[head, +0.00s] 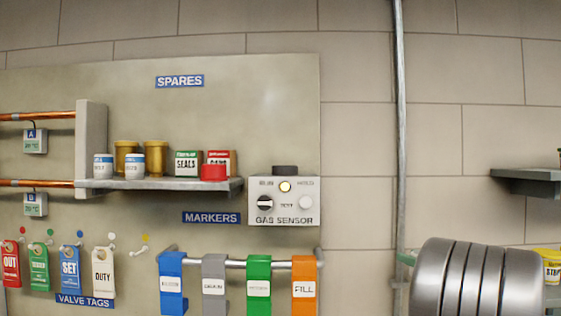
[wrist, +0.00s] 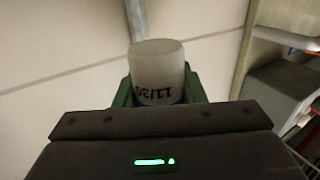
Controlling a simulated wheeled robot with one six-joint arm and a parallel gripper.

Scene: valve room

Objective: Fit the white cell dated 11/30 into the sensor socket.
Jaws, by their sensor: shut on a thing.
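My gripper (wrist: 160,92) shows in the wrist view, its green fingers shut on a white cell (wrist: 157,62). The cell is a pale cylinder standing out beyond the fingers. Its dark date print appears upside down and looks like 11/30; its lower part is hidden by the gripper body. The gas sensor (head: 284,215) is a pale box on the wall board in the head view, with a lit yellow lamp, a black knob and a dark round piece (head: 285,170) on top. I cannot see the inside of a socket.
The spares shelf (head: 160,184) left of the sensor holds two white-and-blue pots (head: 134,166), brass-coloured cylinders (head: 155,156), small boxes (head: 187,164) and a red cap (head: 213,173). Coloured markers (head: 259,287) hang on a rail below. A vertical pipe (head: 401,150) runs right of the board.

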